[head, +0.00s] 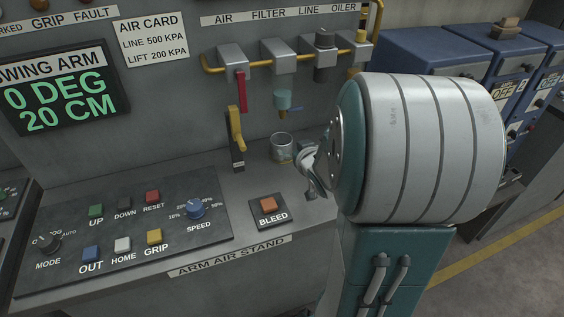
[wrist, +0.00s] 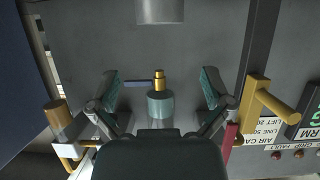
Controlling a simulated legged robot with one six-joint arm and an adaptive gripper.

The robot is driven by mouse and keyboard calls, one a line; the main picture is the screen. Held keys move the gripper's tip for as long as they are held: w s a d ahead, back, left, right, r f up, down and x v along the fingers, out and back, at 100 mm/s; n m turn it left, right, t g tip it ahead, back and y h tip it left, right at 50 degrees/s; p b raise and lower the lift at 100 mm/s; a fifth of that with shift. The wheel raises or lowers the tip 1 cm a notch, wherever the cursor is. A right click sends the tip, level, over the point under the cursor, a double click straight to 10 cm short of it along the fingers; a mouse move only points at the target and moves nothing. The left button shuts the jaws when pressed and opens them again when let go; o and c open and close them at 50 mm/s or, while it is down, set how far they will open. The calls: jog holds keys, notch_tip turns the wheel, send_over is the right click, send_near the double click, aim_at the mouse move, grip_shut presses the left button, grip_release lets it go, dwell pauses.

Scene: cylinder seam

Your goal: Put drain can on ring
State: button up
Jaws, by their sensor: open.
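The drain can (head: 282,149) is a small grey metal can standing upright on the stand's top, below the filter bowl (head: 283,100) with its brass drain and blue lever. My gripper (head: 310,166) is just right of the can in the head view, partly hidden by a large silver and teal body. In the wrist view my gripper (wrist: 158,82) is open, with its two teal-padded fingers spread and nothing held. The filter bowl (wrist: 160,104) shows between the fingers, and a grey cylinder that looks like the can (wrist: 161,11) is at the top edge. I cannot make out the ring.
A yellow lever (head: 236,130) stands left of the can, and a red handle (head: 241,91) hangs above it. The yellow air pipe (head: 258,63) runs above. A button panel (head: 125,236) and the BLEED button (head: 269,206) lie in front. Blue cabinets (head: 435,55) stand at right.

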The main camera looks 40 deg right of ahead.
jog(key=s+a+r+g, duration=0.2)
jog(key=s+a+r, duration=0.1)
jog(key=a, duration=0.3)
jog(key=s+a+r+g, duration=0.2)
jog(key=s+a+r, duration=0.1)
jog(key=a+r, duration=0.15)
jog(key=s+a+r+n+g+y, duration=0.1)
jog(key=s+a+n+g+y, duration=0.2)
jog(key=s+a, duration=0.9)
jog(key=shift+s+a+r+y, duration=0.15)
jog(key=shift+s+y, duration=0.05)
jog(key=shift+y, duration=0.1)
